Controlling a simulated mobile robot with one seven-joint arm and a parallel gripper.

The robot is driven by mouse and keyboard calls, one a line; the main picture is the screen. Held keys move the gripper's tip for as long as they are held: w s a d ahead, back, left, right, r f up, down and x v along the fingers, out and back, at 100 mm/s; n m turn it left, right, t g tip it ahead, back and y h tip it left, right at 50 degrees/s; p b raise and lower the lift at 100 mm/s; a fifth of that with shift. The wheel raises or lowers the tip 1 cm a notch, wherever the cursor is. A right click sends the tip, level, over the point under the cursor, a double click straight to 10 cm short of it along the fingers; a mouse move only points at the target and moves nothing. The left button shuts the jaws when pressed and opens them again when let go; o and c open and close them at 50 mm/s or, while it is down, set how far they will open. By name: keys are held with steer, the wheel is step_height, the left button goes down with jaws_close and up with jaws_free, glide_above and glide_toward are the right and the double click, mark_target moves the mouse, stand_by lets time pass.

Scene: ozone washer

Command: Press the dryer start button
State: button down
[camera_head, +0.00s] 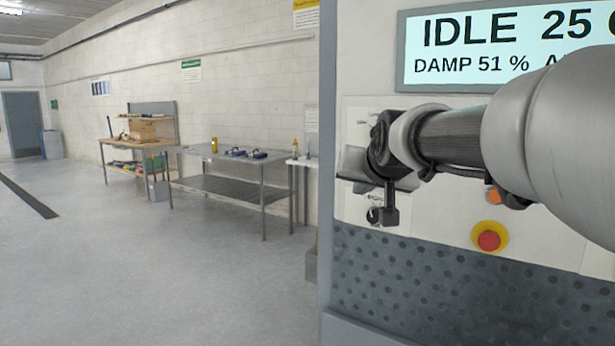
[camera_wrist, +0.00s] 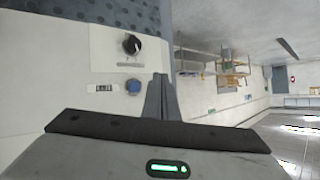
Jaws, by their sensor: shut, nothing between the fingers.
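The dryer's control panel (camera_head: 430,218) is pale, with a display (camera_head: 500,50) above it reading IDLE, 25 and DAMP 51 %. In the wrist view, a round blue button (camera_wrist: 133,87) sits on the panel just left of the tip of my gripper (camera_wrist: 160,82). I cannot read which button is the start button. My gripper is shut and empty, close to the panel; I cannot tell whether it touches. In the head view my arm and wrist hide much of the panel, including the blue button.
A red stop button on a yellow base (camera_head: 489,240) and an orange button (camera_head: 493,196) sit on the panel right of my wrist. A black knob (camera_wrist: 132,44) is near the blue button.

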steer(key=shift+w+d, duration=0.55)
steer(key=shift+w, duration=0.25)
steer(key=shift+w+d, duration=0.55)
steer(key=shift+w, duration=0.2)
steer(key=shift+w+d, duration=0.55)
steer(key=shift+w, duration=0.25)
steer(key=shift+w+d+b, duration=0.1)
steer(key=shift+b, duration=0.25)
steer(key=shift+w+d, duration=0.15)
steer(key=shift+w, duration=0.05)
steer(key=shift+w+d, duration=0.3)
steer(key=shift+w, duration=0.1)
stand_by(0.8)
stand_by(0.3)
steer(key=shift+s+a, duration=0.55)
steer(key=shift+s, duration=0.2)
steer(key=shift+s+a, duration=0.75)
steer(key=shift+s, duration=0.25)
steer(key=shift+s+a, duration=0.7)
steer(key=shift+s, duration=0.3)
